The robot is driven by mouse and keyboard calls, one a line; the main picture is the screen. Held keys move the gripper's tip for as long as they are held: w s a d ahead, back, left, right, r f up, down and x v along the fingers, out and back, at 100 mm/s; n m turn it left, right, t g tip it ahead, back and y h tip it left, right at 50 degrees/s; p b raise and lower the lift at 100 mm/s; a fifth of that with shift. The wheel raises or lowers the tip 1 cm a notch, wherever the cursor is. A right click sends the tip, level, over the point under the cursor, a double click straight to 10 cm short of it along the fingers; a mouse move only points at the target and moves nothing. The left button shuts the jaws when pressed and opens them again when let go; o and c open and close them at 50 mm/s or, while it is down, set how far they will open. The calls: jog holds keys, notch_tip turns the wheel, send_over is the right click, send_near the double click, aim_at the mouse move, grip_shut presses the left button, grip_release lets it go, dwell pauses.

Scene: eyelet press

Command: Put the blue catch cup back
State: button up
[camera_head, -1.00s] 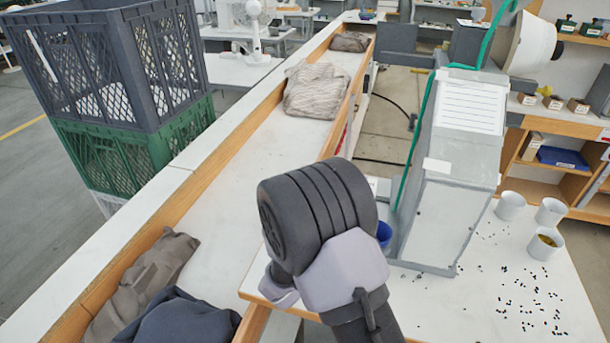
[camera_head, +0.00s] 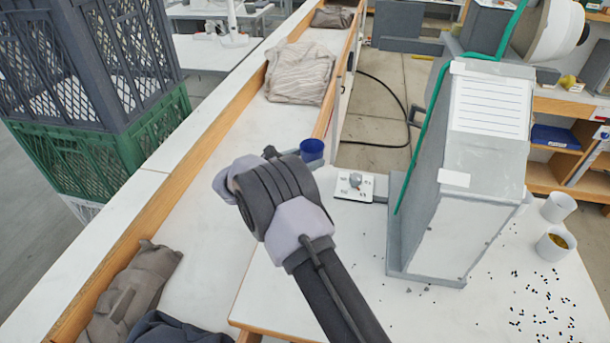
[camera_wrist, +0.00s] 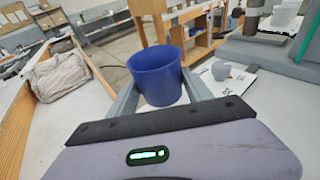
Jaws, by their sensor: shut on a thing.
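The blue catch cup (camera_wrist: 157,76) is upright between the two fingers of my gripper (camera_wrist: 158,92) in the wrist view. The fingers are shut on its sides. In the head view the cup (camera_head: 312,150) shows beyond my wrist, near the table's left edge by the wooden rail; my wrist hides most of the fingers. The grey eyelet press (camera_head: 460,180) stands to the right, apart from the cup. A white plate with a grey knob (camera_head: 354,185) lies at the press's left side, just right of the cup.
White cups (camera_head: 556,243) stand right of the press, one with yellowish contents. Small dark bits lie scattered on the white table (camera_head: 440,320). A trough with folded cloths (camera_head: 300,72) runs along the left, beside stacked crates (camera_head: 95,90). A green hose runs up the press.

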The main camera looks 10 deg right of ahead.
notch_tip(320, 180, down, 6)
jog(key=shift+r+b, duration=0.25)
jog(key=shift+b, duration=0.55)
jog(key=shift+f, duration=0.15)
jog(key=o, duration=1.3)
jog(key=shift+o, duration=0.2)
